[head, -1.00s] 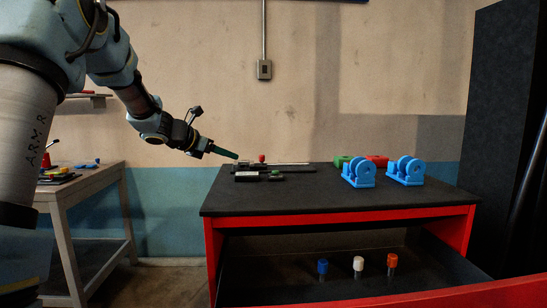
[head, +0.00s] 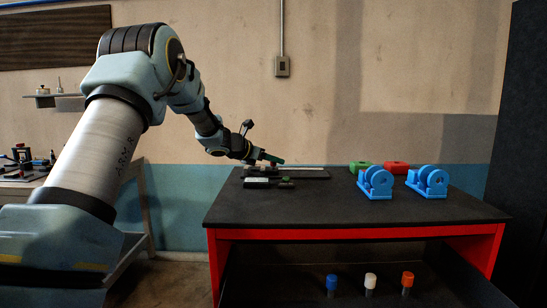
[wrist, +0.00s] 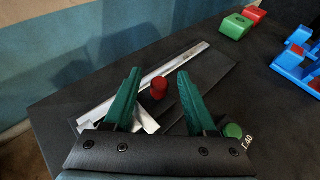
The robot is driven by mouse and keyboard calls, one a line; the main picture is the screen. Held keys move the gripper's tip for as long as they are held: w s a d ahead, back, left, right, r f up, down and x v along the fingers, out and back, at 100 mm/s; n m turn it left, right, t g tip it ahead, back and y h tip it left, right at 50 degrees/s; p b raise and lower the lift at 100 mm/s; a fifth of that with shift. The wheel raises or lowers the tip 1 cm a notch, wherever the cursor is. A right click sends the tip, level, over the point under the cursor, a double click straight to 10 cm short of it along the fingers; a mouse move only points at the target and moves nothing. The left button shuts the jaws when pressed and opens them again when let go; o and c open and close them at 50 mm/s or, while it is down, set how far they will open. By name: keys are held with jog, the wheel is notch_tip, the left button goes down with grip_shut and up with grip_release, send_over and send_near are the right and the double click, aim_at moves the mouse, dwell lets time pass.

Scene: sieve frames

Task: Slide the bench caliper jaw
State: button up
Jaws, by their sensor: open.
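The bench caliper has a long silver rail (wrist: 183,59) on a dark base, and it lies at the far left of the black bench top. In the head view the rail (head: 312,168) shows beyond my gripper. A red knob (wrist: 158,88) stands upright beside the rail, between my green fingers in the picture; the head view does not show it clearly. My gripper (wrist: 158,74) is open and empty, with one finger on each side of the knob and no visible contact. In the head view my gripper (head: 272,158) is low over the caliper.
A green knob (wrist: 233,131) by a "40" marking sits close to the right finger. Blue wheeled fixtures (head: 376,183) and green and red blocks (head: 396,167) stand to the right. An open drawer below holds blue, white (head: 370,281) and orange-capped pegs. The front bench top is clear.

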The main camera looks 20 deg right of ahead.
jog(key=shift+w+d+f, duration=0.1)
jog(key=shift+d+f, duration=0.1)
jog(key=shift+d, duration=0.15)
jog(key=shift+c, duration=0.4)
grip_shut()
dwell(0.9)
